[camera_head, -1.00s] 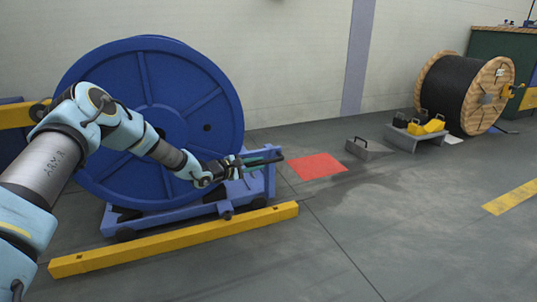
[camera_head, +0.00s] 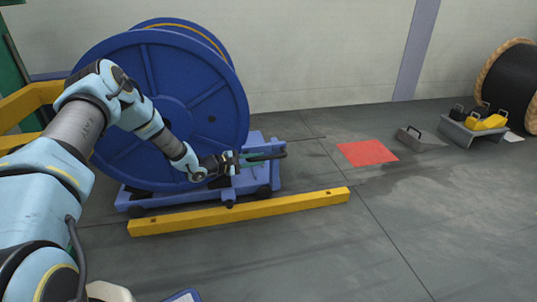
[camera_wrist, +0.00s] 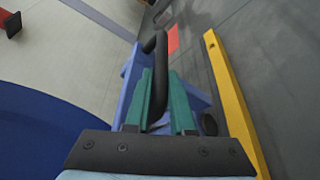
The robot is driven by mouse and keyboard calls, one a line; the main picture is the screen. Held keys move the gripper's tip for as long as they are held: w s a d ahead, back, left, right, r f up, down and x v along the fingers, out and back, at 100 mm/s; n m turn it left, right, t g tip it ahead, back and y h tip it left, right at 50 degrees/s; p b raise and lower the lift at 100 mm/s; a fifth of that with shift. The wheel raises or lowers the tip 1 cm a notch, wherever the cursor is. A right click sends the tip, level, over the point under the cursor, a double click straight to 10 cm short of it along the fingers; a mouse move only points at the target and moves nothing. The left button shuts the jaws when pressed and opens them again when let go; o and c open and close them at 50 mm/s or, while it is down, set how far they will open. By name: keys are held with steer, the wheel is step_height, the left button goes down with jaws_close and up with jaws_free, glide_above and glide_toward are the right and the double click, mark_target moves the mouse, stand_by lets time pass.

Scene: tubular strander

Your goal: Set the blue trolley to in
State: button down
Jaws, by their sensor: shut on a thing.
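The blue trolley (camera_head: 232,187) stands on the floor at the left in the head view, carrying a large blue reel (camera_head: 180,122). A black bar handle (camera_head: 279,151) sticks out at the trolley's right end. My gripper (camera_head: 262,157) is shut on this handle. In the wrist view the green fingers (camera_wrist: 163,105) lie on either side of the black handle (camera_wrist: 160,60), with the trolley's blue frame (camera_wrist: 130,78) behind. My arm hides part of the reel and of the trolley.
A yellow floor rail (camera_head: 240,211) runs along the trolley's near side. A red floor patch (camera_head: 367,152) lies to the right. A grey wedge with a handle (camera_head: 420,139) and a low stand with yellow items (camera_head: 472,131) are farther right. The floor at the front right is clear.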

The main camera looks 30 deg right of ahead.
steer(key=w+a+p, duration=0.1)
steer(key=w+a, duration=0.4)
steer(key=a, duration=0.8)
steer(key=w+a+p, duration=0.1)
steer(key=w+a, duration=0.4)
steer(key=a, duration=0.7)
steer(key=shift+w+a, duration=0.15)
steer(key=shift+a, duration=0.25)
steer(key=c, duration=1.1)
jaws_free()
steer(key=o, duration=0.3)
steer(key=shift+a, duration=0.1)
steer(key=shift+o, duration=0.2)
steer(key=shift+a, duration=0.1)
step_height(320, 180, up, 10)
steer(key=p, duration=0.4)
